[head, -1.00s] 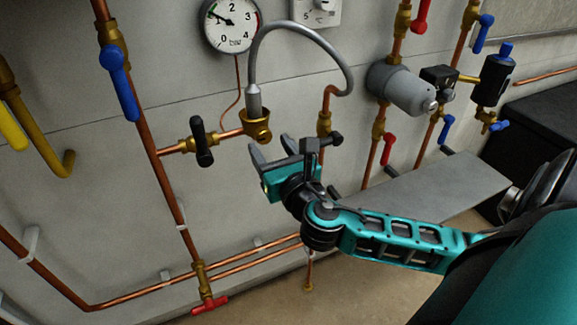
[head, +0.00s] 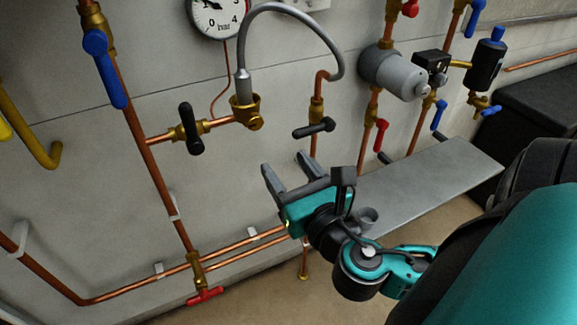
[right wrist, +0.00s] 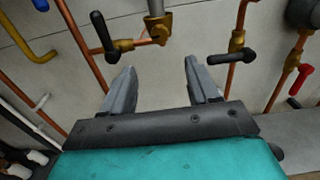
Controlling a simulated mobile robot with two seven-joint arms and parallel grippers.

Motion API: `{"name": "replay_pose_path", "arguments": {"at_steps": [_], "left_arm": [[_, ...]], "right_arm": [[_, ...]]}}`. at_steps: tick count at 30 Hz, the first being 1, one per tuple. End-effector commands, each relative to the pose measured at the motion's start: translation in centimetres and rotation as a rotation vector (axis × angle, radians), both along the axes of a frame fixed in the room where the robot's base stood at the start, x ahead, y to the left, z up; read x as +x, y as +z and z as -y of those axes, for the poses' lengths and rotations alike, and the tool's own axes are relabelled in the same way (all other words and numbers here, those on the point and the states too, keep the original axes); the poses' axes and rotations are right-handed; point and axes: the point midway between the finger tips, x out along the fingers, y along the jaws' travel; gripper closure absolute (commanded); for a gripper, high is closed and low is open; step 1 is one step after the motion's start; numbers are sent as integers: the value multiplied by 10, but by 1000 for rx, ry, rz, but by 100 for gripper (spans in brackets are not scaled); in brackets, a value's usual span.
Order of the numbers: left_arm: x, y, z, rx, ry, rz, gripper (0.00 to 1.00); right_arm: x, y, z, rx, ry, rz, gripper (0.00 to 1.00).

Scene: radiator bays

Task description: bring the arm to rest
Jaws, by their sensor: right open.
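My right gripper (head: 286,172) is open and empty in the head view. It is in front of the wall, below the grey hose (head: 285,12) and its brass fitting (head: 246,110), and apart from both. In the right wrist view its two grey fingers (right wrist: 155,85) are spread with nothing between them, and bare wall shows behind. My right arm (head: 375,270) comes in from the lower right. My left gripper is not in view.
Black-handled valves (head: 190,128) and (head: 314,128) flank the hose fitting on copper pipes. A grey shelf (head: 430,185) lies right of the gripper. A red-handled valve (head: 205,296) is low on the left. A gauge (head: 215,12) hangs above.

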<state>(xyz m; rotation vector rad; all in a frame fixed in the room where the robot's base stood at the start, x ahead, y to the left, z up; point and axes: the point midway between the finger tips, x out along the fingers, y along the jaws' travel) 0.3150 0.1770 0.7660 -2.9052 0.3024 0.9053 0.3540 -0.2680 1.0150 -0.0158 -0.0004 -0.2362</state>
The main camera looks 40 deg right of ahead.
Motion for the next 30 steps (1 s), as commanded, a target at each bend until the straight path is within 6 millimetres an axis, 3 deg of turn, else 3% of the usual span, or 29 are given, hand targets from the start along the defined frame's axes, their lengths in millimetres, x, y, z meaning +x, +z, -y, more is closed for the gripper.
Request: {"name": "replay_pose_path", "arguments": {"at_steps": [9,11,14,17,21,24,30], "left_arm": [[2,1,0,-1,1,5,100],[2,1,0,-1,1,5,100],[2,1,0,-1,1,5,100],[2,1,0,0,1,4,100],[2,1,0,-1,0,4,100],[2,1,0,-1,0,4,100],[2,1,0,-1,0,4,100]], "right_arm": [[1,-2,0,12,0,-3,40],[1,-9,0,57,0,-17,40],[3,-38,-3,249,-4,-68,40],[3,-82,-10,593,-36,-140,40],[-6,-148,-29,1205,-161,-214,40],[-15,-186,-47,1657,-304,-221,40],[-32,-232,-77,2439,-639,-109,40]]}}
